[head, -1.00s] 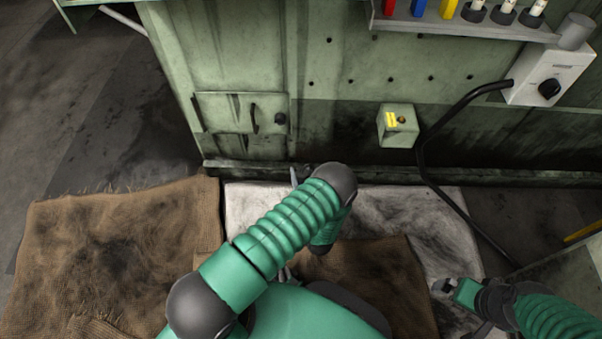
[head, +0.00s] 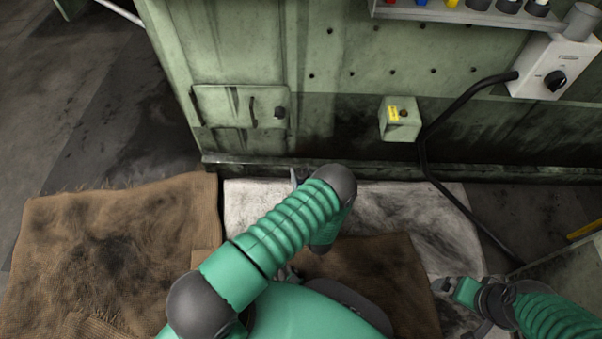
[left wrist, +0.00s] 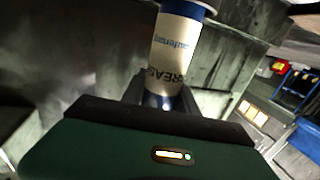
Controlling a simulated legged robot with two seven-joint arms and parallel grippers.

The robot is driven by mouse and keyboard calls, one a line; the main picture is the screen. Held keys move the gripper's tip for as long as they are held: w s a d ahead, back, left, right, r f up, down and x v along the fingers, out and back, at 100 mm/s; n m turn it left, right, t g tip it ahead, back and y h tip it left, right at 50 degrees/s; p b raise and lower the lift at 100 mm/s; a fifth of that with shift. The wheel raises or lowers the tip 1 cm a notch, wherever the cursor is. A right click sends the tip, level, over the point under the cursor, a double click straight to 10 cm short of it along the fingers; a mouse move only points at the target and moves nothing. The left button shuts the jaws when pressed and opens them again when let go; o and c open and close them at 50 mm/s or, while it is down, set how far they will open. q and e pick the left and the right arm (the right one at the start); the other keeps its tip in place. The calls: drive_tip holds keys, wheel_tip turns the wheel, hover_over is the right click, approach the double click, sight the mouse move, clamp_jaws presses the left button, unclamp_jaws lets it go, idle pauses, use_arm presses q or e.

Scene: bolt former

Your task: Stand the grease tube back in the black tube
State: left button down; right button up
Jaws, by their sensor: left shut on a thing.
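The grease tube (left wrist: 176,45) is white with a blue band and dark lettering that reads in part "GREASE". In the left wrist view it stands out beyond my left gripper (left wrist: 165,101), which is shut on it. In the head view my left forearm hides the tube and most of that gripper. Black cup-like holders (head: 508,6) stand on the shelf at the top right, cut by the picture's edge; I cannot tell which is the tube's own. My right gripper (head: 454,289) is low at the right, with its jaw opening unclear.
The green machine wall (head: 345,70) stands ahead, with a grey shelf (head: 450,15) at its top. A switch box (head: 550,68) with a black cable and a small button box (head: 400,119) are on it. Brown sacking (head: 110,250) and a stained white cloth (head: 255,205) lie on the floor.

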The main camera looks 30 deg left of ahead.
use_arm(q)
drive_tip(key=c, duration=0.9)
unclamp_jaws()
drive_tip(key=shift+o, duration=0.2)
